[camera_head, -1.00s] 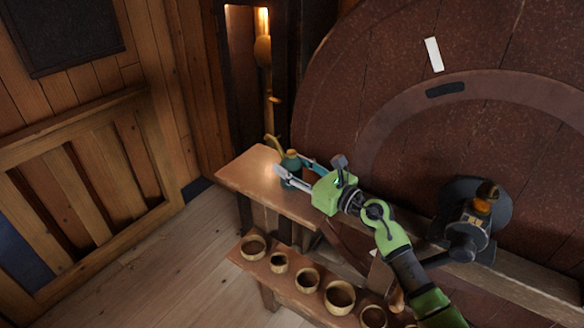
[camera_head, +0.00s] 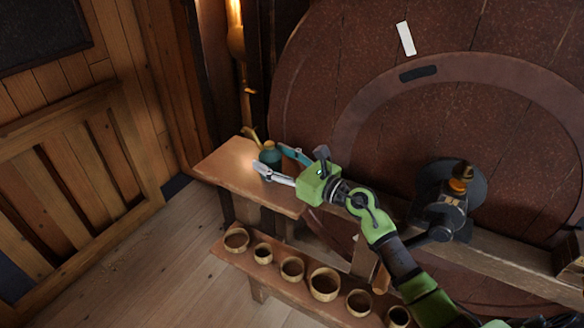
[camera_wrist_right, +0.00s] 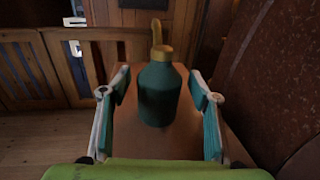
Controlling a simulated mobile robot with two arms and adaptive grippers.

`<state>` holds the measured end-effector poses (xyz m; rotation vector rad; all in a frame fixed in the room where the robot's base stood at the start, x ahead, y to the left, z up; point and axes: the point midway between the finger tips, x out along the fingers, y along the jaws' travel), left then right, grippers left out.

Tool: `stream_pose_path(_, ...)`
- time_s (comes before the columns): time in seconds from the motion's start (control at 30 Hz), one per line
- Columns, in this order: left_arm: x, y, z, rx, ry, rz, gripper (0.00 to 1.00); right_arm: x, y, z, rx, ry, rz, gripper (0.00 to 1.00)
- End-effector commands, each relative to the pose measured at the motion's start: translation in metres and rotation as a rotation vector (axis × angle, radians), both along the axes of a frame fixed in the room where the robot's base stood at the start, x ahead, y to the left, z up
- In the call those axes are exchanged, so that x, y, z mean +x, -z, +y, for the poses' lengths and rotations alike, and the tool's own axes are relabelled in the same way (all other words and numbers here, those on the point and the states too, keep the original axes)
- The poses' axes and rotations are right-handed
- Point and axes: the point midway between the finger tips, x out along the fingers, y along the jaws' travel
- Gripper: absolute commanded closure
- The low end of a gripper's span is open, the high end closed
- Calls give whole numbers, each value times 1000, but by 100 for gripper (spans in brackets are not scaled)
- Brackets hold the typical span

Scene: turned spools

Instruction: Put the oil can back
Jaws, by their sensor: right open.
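The oil can (camera_head: 270,156) is a dark teal bottle with a brass collar and a thin spout. It stands upright on the wooden bench (camera_head: 218,172) near the big round wheel. My right gripper (camera_head: 272,158) is open with one finger on each side of the can. The right wrist view shows the oil can (camera_wrist_right: 160,92) between the two fingers (camera_wrist_right: 160,88), with a gap on either side. Its lower part is visible down to the bench top. My left gripper is not in view.
A lower bench (camera_head: 250,262) holds a row of several wooden cups (camera_head: 292,268). The brown wheel (camera_head: 360,60) rises close behind the bench. A dark hub with an amber-topped piece (camera_head: 458,180) stands right of my arm. The floor (camera_head: 170,250) at left is clear.

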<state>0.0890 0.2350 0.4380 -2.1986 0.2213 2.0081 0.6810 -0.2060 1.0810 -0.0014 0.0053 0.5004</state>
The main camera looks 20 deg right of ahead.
Motion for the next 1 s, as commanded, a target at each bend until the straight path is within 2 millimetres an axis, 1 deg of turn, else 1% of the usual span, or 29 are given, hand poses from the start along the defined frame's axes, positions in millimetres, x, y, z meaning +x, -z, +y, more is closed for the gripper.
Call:
stream_pose_path(0.03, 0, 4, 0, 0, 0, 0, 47, -10, 4, -5, -4, 0, 3, 44)
stream_pose_path(0.3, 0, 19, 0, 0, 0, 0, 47, -61, 5, -33, -5, 0, 2, 44)
stream_pose_path(0.4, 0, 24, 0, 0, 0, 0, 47, -77, 4, -41, -3, -1, 2, 44)
stream_pose_path(0.5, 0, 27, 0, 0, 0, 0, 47, -87, 2, -47, -1, -1, 0, 44)
stream_pose_path(0.67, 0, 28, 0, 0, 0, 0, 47, -94, 0, -51, -1, -1, 0, 44)
stream_pose_path(1.0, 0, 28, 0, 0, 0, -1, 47, -94, -1, -51, 0, -1, 0, 44)
